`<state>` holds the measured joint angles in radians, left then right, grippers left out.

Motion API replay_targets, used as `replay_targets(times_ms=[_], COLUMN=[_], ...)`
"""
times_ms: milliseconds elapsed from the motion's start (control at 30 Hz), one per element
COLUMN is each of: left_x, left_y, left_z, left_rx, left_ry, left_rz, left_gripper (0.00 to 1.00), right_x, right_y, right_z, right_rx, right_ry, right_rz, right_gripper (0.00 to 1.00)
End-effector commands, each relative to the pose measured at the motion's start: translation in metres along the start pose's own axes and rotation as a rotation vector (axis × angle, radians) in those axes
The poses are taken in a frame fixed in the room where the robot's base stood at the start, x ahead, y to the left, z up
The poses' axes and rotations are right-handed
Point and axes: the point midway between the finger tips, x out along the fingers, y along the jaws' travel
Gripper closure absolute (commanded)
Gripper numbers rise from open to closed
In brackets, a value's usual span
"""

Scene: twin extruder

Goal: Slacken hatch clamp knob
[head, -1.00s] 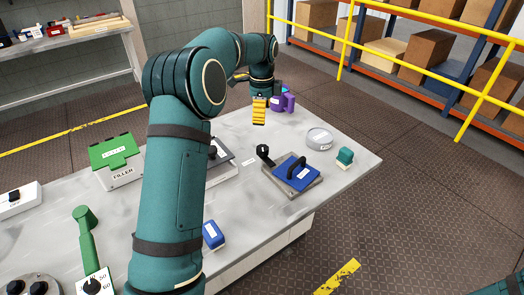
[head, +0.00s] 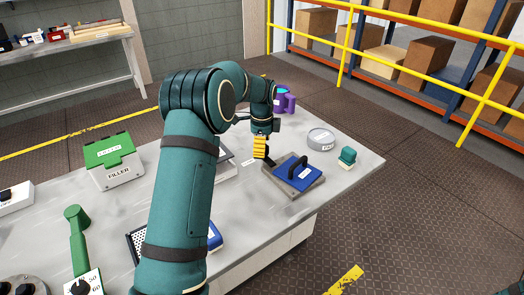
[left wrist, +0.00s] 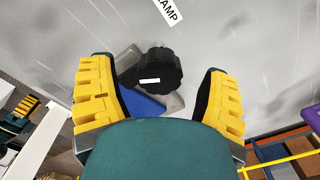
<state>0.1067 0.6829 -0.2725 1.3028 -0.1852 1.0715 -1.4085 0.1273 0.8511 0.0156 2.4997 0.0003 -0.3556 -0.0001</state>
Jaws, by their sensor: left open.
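The black hatch clamp knob (left wrist: 161,72), with a small white label on it, shows in the left wrist view between the two yellow fingers. It sits at the corner of a grey plate with a blue hatch (head: 297,172) that has a black handle. In the head view the knob is mostly hidden by my left gripper (head: 261,148). That gripper points down over the knob and is open, with a finger on either side of it in the left wrist view and gaps to both. I cannot tell its exact height above the knob. My right gripper is not seen.
A grey round tin (head: 320,139) and a small green-topped block (head: 347,156) stand right of the hatch. A purple cup-like object (head: 285,102) stands behind. A green-lidded filler box (head: 112,160) is at left. The bench (head: 340,183) is bare near its right edge.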

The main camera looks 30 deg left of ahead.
Motion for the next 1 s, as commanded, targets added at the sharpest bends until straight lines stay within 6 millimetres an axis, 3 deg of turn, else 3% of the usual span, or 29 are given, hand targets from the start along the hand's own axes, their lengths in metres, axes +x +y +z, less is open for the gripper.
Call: replay_targets(times_ms=[133,433,467,633,1000], left_x=[0.0096,0.0105,0.0104,0.0103,0.0101], left_y=[0.0004,0.0003,0.0002,0.0002,0.0004], left_z=[-0.0001,-0.0002,-0.0002,-0.0002,-0.0001], left_rx=[0.000,0.000,0.000,0.000,-0.024], left_ry=[0.000,0.000,0.000,0.000,0.000], left_rz=[0.001,0.001,0.001,0.001,0.001], left_gripper=[0.24,0.24,0.30,0.90,0.92], right_x=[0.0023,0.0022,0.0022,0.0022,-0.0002], right_y=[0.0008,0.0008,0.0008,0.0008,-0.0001], right_z=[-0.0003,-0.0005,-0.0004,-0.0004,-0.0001], right_rx=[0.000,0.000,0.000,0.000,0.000], right_ry=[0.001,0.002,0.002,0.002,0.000], right_rz=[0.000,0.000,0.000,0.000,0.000], right_gripper=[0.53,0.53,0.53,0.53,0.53])
